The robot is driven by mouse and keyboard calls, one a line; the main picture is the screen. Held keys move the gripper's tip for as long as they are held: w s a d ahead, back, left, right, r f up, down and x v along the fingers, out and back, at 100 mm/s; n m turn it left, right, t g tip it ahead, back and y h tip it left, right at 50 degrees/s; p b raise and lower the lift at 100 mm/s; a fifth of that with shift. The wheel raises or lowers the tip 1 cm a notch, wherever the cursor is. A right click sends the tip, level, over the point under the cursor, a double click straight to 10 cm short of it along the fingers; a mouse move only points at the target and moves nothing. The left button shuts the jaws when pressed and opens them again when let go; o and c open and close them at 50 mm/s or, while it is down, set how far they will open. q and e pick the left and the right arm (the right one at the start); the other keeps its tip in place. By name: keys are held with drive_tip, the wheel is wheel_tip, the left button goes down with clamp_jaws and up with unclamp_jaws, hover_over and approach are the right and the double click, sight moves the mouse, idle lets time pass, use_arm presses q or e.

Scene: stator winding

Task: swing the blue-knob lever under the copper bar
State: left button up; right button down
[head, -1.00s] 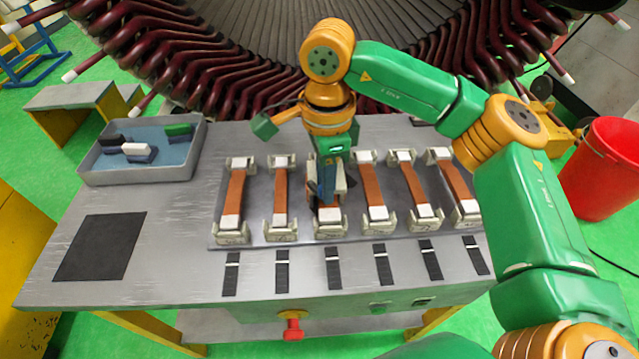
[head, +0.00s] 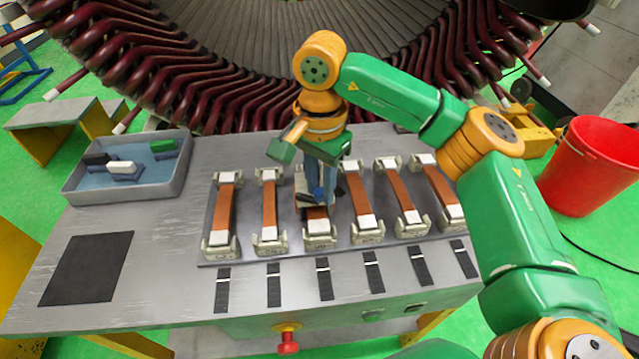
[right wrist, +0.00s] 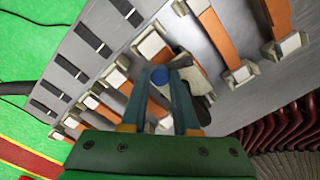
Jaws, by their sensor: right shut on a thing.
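My right gripper (head: 319,196) reaches down onto the third copper bar (head: 317,226) from the left and hides most of it. In the right wrist view the two blue-grey fingers (right wrist: 162,84) have the round blue knob (right wrist: 159,75) between them, and the gripper is shut on it. A grey lever part (right wrist: 196,88) lies beside the right finger, close to the orange copper bar. The fingers hide most of the lever, so I cannot tell whether any of it is under the bar. My left gripper is not in view.
Several other copper bars (head: 269,208) sit in pale holders on both sides. A blue-lined tray (head: 180,181) stands at the left, above a dark mat (head: 88,268). Black strips (head: 274,285) line the table's front. A red bucket (head: 590,175) stands at the right.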

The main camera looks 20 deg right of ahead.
idle(0.4)
drive_tip(key=c, duration=0.6)
unclamp_jaws()
drive_tip(key=shift+c, duration=0.2)
wheel_tip(320, 180, up, 7)
drive_tip(key=shift+r+p, duration=0.1)
drive_tip(key=shift+p, duration=0.25)
